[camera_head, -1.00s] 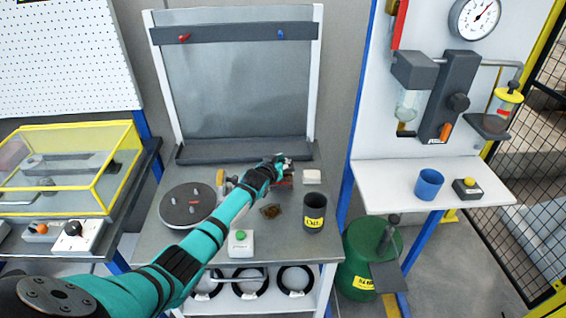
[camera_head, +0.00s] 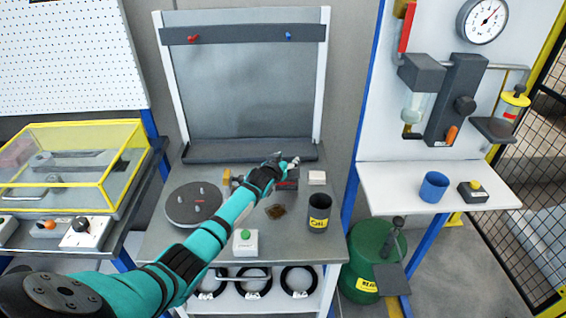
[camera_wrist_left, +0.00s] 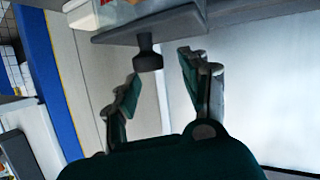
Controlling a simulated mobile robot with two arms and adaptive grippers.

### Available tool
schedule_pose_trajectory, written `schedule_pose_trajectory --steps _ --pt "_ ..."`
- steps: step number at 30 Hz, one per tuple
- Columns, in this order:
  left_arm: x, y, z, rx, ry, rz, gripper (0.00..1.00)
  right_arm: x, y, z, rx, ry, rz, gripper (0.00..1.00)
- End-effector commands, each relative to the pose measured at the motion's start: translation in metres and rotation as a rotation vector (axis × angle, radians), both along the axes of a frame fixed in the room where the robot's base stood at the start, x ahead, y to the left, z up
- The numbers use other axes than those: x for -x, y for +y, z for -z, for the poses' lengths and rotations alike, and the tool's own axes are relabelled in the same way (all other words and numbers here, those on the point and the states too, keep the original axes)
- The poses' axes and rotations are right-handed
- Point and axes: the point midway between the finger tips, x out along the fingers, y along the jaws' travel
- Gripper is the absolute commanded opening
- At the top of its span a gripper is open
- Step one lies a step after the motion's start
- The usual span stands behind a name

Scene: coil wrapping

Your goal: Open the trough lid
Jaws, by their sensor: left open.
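My left arm reaches in from the left over the middle bench, and my left gripper (camera_head: 285,163) is at the small dark box with reddish parts (camera_head: 288,184), which seems to be the trough. My arm and gripper cover much of it in the head view. I see no clear contact. My right gripper is out of view.
On the bench (camera_head: 160,243) are a round dark turntable with pegs (camera_head: 193,204), a black cup (camera_head: 318,212), a green-button box (camera_head: 245,242), a brown lump (camera_head: 276,211) and a pale block (camera_head: 317,178). A back panel (camera_head: 245,85) rises behind.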

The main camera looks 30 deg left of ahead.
Motion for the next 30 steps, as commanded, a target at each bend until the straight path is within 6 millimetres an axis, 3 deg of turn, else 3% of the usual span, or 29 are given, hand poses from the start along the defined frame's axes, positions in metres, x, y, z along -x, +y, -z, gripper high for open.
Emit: schedule_pose_trajectory --steps 5,21,30 --pt "0.013 -0.002 -0.003 0.001 0.001 0.001 0.46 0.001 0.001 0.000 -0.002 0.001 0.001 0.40" --pt "0.099 -0.011 -0.037 -0.002 0.000 -0.002 0.46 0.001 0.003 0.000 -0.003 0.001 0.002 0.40" --pt "0.111 -0.012 -0.043 -0.001 0.000 -0.003 0.46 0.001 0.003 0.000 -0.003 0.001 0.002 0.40"
